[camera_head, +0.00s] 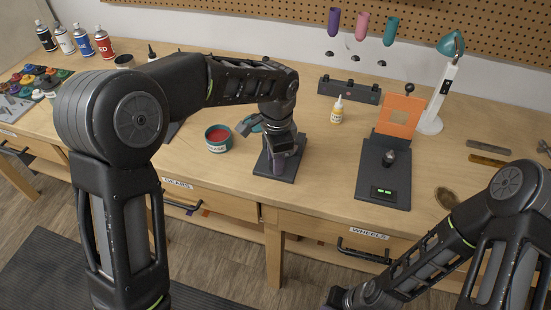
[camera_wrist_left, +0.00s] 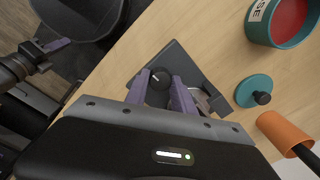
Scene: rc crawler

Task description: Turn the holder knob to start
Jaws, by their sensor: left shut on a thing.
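The holder is a dark grey plate on the bench; its base (camera_head: 265,168) shows in the head view below my left gripper (camera_head: 277,163). In the left wrist view the holder base (camera_wrist_left: 205,68) lies under the fingers, with a round black knob (camera_wrist_left: 160,80) bearing a small light mark. My left gripper (camera_wrist_left: 161,88) has its two purple fingers on either side of the knob, shut on it. In the head view the gripper hides the knob.
A teal tub (camera_head: 218,139) with red contents stands left of the holder, its teal lid (camera_wrist_left: 254,91) close by. A black stand with an orange panel (camera_head: 399,115) is to the right, near a yellow-labelled bottle (camera_head: 337,112) and a lamp (camera_head: 434,110). The bench front edge is close.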

